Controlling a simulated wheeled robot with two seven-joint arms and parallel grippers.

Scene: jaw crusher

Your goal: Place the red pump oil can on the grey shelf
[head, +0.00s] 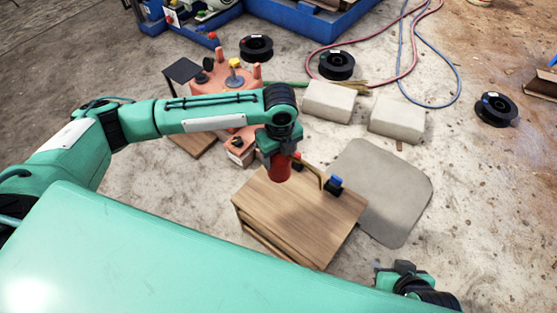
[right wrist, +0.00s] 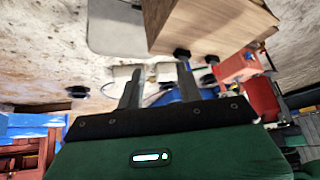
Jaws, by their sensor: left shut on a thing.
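The red pump oil can (head: 280,169) has a thin brass-coloured spout reaching right. My left gripper (head: 278,145) is shut on its upper part, from above. The can is upright at the back of a wooden cabinet's top (head: 300,207); whether it touches the top I cannot tell. I cannot identify a grey shelf for sure; a flat grey slab or mat (head: 395,195) lies right of the cabinet. My right gripper (head: 402,272) is low at the front right. In the right wrist view its fingers (right wrist: 159,66) are apart with nothing between them.
A small dark blue-topped item (head: 334,185) is on the cabinet top near the spout. Two pale blocks (head: 328,102) (head: 397,119) lie behind. An orange machine (head: 225,83) stands back left. Black spools (head: 337,65) and hoses (head: 403,60) lie on the floor.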

